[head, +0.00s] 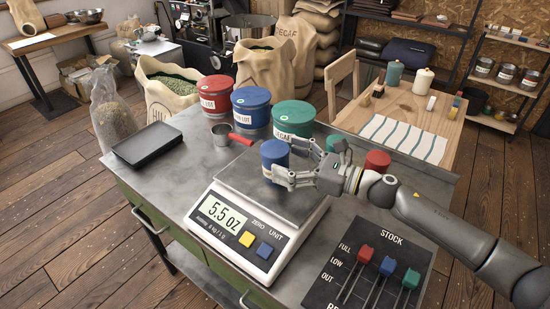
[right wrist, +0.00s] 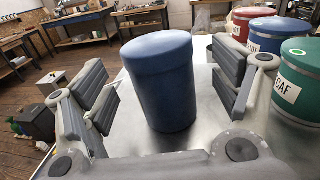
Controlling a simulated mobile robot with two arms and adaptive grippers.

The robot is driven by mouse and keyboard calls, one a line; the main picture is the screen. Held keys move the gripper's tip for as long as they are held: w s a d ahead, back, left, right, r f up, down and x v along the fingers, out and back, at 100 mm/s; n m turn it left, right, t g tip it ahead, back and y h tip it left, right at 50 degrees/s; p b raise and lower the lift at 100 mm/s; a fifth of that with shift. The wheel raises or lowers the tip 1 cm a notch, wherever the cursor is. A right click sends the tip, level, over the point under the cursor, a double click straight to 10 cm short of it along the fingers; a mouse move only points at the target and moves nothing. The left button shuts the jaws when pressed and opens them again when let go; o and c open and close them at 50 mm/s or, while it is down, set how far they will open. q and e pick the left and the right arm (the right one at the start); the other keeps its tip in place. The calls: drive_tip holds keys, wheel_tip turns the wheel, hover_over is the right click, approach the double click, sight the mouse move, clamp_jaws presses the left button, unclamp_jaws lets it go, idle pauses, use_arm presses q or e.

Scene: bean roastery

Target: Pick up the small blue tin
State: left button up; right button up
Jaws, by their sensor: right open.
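The small blue tin (head: 275,153) stands upright on the metal pan of the scale (head: 243,222), whose display reads 5.5 oz. My right gripper (head: 284,164) comes in from the right and is open around the tin. In the right wrist view the blue tin (right wrist: 159,82) stands between the two spread fingers of the gripper (right wrist: 165,95). My left gripper is not in view.
Large red (head: 216,95), blue (head: 251,107) and green (head: 293,119) tins stand behind the scale. A small red tin (head: 377,162) is near my right wrist. A red-handled scoop (head: 222,135) and a black tray (head: 147,145) lie left. A stock slider board (head: 365,270) is at front right.

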sight(275, 148)
drive_tip(key=x, duration=0.2)
drive_tip(key=p+x, duration=0.1)
drive_tip(key=shift+a+r, duration=0.25)
drive_tip(key=shift+w+a+f, duration=0.1)
drive_tip(key=shift+w+a, duration=0.05)
drive_tip(key=c, duration=1.3)
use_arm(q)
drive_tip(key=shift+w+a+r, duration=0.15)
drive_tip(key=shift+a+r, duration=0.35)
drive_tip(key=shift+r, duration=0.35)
use_arm(e)
drive_tip(key=shift+o, duration=0.2)
drive_tip(key=shift+r, duration=0.7)
drive_tip(key=shift+r+b, duration=0.5)
drive_tip(key=shift+r, duration=0.3)
use_arm(q)
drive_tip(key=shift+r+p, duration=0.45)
drive_tip(key=shift+p, duration=0.5)
use_arm(e)
drive_tip(key=s+r, duration=1)
drive_tip(key=s, duration=0.4)
drive_tip(key=shift+d, duration=0.25)
